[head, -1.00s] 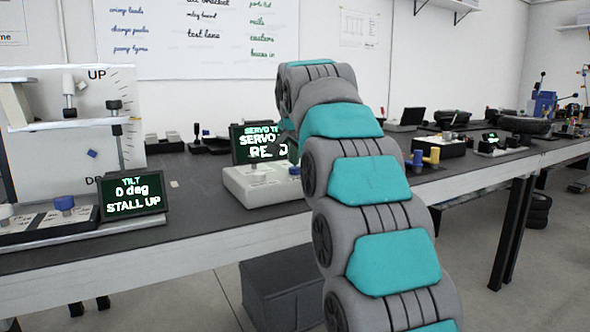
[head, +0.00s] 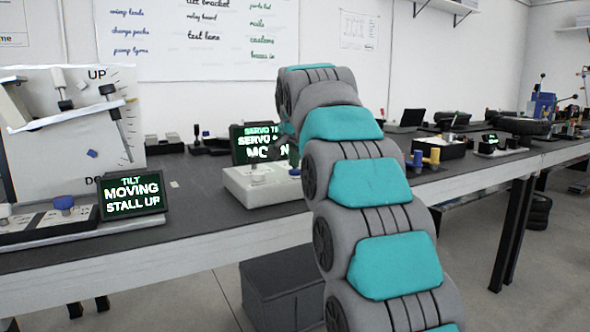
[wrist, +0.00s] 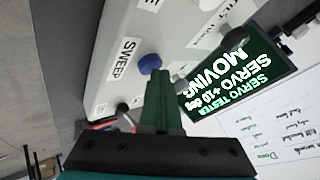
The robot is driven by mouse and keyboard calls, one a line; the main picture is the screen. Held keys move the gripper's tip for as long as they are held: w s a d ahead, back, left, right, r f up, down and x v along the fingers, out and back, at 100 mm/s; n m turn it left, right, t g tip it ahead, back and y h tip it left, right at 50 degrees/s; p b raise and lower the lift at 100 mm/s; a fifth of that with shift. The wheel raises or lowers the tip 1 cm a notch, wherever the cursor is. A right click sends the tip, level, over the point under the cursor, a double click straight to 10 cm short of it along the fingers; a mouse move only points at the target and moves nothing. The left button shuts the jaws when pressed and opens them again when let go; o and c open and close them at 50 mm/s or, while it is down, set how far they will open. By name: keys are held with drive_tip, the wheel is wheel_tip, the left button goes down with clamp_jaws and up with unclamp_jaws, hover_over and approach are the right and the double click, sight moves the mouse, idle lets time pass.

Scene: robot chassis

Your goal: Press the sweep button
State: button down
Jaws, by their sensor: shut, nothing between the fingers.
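The servo tester (head: 262,187) is a pale box on the bench in the head view, with a dark screen (head: 258,143) partly hidden by my arm. In the wrist view its panel (wrist: 172,25) carries a SWEEP label (wrist: 123,58) with a blue button (wrist: 149,63) beside it. The tester's screen (wrist: 240,82) reads SERVO +10 deg, MOVING. My gripper (wrist: 158,76) has its green fingers shut and empty, tips at the blue button's edge. I cannot tell whether they touch it. In the head view my arm mostly hides the gripper.
To the left stands a tilt rig (head: 75,115) with a slanted shelf and a screen (head: 132,196) reading TILT MOVING, STALL UP. A base with a blue knob (head: 64,203) sits before it. Other bench gear (head: 440,147) stands to the right.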

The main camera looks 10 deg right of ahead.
sight(294, 171)
drive_tip(key=shift+r, duration=0.15)
drive_tip(key=shift+r+p, duration=0.7)
drive_tip(key=shift+r, duration=0.1)
wheel_tip(294, 171, up, 5)
drive_tip(key=p, duration=0.4)
drive_tip(key=shift+s+f, duration=0.1)
idle(0.5)
drive_tip(key=s+f+n+g, duration=0.3)
drive_tip(key=s+f, duration=0.8)
drive_tip(key=s, duration=0.6)
drive_tip(key=s+f+n+g, duration=0.3)
drive_tip(key=s+f, duration=0.9)
drive_tip(key=s, duration=0.6)
drive_tip(key=s+f+n+g+y, duration=0.1)
drive_tip(key=s+f+n+g, duration=0.3)
drive_tip(key=s+f, duration=0.8)
drive_tip(key=s+g, duration=0.1)
drive_tip(key=s, duration=0.5)
drive_tip(key=shift+s+d, duration=0.2)
drive_tip(key=shift+s, duration=0.05)
